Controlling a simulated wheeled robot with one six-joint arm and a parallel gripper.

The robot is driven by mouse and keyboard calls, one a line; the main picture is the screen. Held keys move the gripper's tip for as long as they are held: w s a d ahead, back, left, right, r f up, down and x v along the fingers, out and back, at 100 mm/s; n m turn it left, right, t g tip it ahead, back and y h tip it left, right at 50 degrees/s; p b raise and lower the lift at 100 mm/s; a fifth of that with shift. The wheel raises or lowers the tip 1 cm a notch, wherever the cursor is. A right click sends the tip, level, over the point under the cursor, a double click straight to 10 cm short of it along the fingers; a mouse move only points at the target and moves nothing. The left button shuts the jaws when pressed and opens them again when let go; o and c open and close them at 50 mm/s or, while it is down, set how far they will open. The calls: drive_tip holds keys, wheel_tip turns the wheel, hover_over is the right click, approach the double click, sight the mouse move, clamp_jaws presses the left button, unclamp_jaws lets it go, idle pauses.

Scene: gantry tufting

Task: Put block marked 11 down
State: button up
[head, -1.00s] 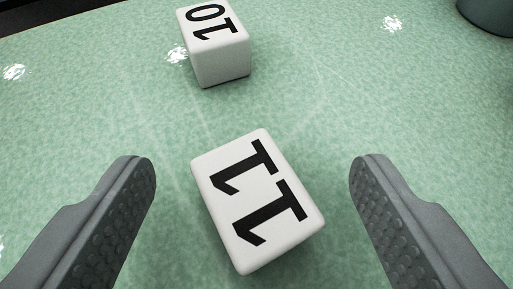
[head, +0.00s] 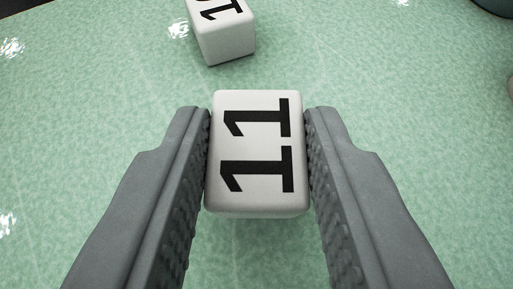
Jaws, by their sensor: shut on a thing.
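The white block marked 11 (head: 258,153) is in the middle of the head view, its black number facing up. My gripper (head: 258,120) is shut on it, with one grey finger against its left side and the other against its right side. The block stands square between the textured pads. I cannot tell whether its underside touches the green surface or is just above it.
A white block marked 10 (head: 226,38) stands on the green speckled surface (head: 420,120) beyond the held block, partly cut off at the top. A dark round object (head: 493,6) is at the top right corner. The surface to both sides is clear.

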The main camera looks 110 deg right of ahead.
sight(257, 175)
wheel_tip(257, 175, up, 8)
drive_tip(key=shift+r, duration=0.2)
drive_tip(key=shift+d, duration=0.15)
